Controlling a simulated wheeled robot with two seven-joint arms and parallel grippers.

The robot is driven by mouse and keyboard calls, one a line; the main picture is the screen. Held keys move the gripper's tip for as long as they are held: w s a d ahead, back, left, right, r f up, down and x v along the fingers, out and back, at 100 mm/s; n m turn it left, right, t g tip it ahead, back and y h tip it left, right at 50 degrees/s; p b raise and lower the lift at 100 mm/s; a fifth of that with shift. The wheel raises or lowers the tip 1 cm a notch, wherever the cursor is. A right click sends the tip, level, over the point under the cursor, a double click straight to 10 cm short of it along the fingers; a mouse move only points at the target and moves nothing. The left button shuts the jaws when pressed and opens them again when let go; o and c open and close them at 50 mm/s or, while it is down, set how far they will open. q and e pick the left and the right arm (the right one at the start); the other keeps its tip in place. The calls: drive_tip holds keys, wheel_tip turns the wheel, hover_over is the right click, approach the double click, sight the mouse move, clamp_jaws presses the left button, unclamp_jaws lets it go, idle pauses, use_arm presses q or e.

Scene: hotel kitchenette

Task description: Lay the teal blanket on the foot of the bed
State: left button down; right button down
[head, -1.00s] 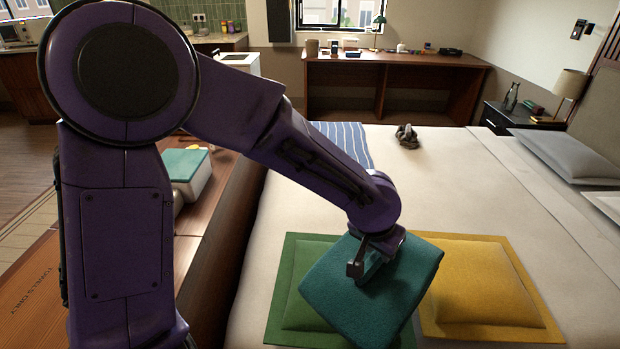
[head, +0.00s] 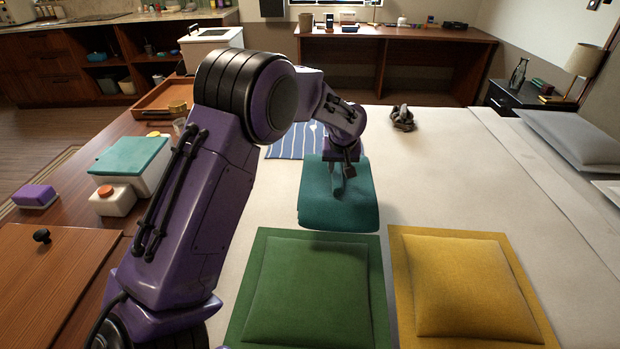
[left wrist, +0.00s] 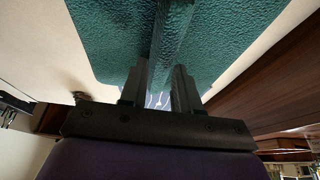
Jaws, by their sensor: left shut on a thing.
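The folded teal blanket (head: 338,212) is in my left gripper (head: 340,178), in the head view above the white bed (head: 430,190). The gripper is shut on a raised ridge of the blanket, which also shows in the left wrist view (left wrist: 215,40) between the fingers (left wrist: 160,85). The blanket's near edge lies just beyond the green cushion on its green mat (head: 376,290). Whether the blanket touches the bed I cannot tell. My right gripper is not in view.
A blue striped cloth (head: 285,146) lies on the bed behind the blanket, partly hidden. A yellow cushion (head: 470,290) lies at the near right, and a dark crumpled thing (head: 402,118) farther back. A wooden bench at left holds a teal-lidded box (head: 130,158). The bed's right middle is clear.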

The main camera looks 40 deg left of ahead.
sight(310, 162)
use_arm(q)
drive_tip(key=a+f, duration=0.1)
drive_tip(key=a, duration=0.2)
drive_tip(key=a+f, duration=0.1)
drive_tip(key=a, duration=0.2)
drive_tip(key=w+a+f, duration=0.1)
drive_tip(key=a, duration=0.2)
drive_tip(key=shift+f, duration=0.15)
drive_tip(key=a+f, duration=0.2)
drive_tip(key=f, duration=0.1)
drive_tip(key=a+f, duration=0.1)
drive_tip(key=shift+w+a+f, duration=0.2)
drive_tip(key=shift+w, duration=0.2)
drive_tip(key=shift+w+a+f, duration=0.1)
drive_tip(key=shift+a+f, duration=0.35)
drive_tip(key=shift+f, duration=0.1)
drive_tip(key=shift+a+f, duration=0.2)
drive_tip(key=shift+f, duration=1.55)
drive_tip(key=shift+f, duration=0.1)
drive_tip(key=c, duration=0.8)
unclamp_jaws()
drive_tip(key=v, duration=1.2)
drive_tip(key=shift+p, duration=0.4)
